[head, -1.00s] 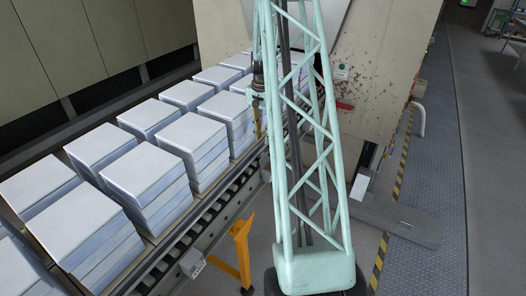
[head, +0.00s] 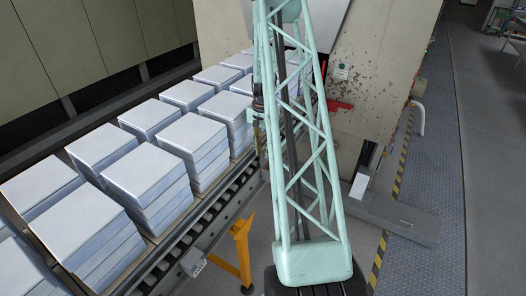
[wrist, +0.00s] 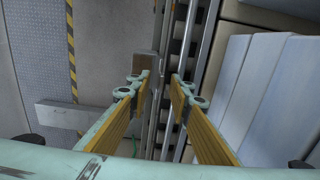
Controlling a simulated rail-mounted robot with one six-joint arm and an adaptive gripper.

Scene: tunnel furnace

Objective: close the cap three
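My gripper (wrist: 160,82) shows in the wrist view with its two yellow-padded fingers apart and nothing held between them. It is above the conveyor's edge rails (wrist: 172,70). A brown block (wrist: 145,65) lies beyond the left fingertip; I cannot tell if they touch. In the head view my gripper is mostly hidden behind my pale green lattice arm. I cannot make out a cap marked three in either view.
Stacks of pale slabs (head: 145,168) fill the conveyor at the left, and show close on the right in the wrist view (wrist: 255,75). A yellow support (head: 241,250) stands below the conveyor edge. The floor walkway (head: 428,180) at the right is clear.

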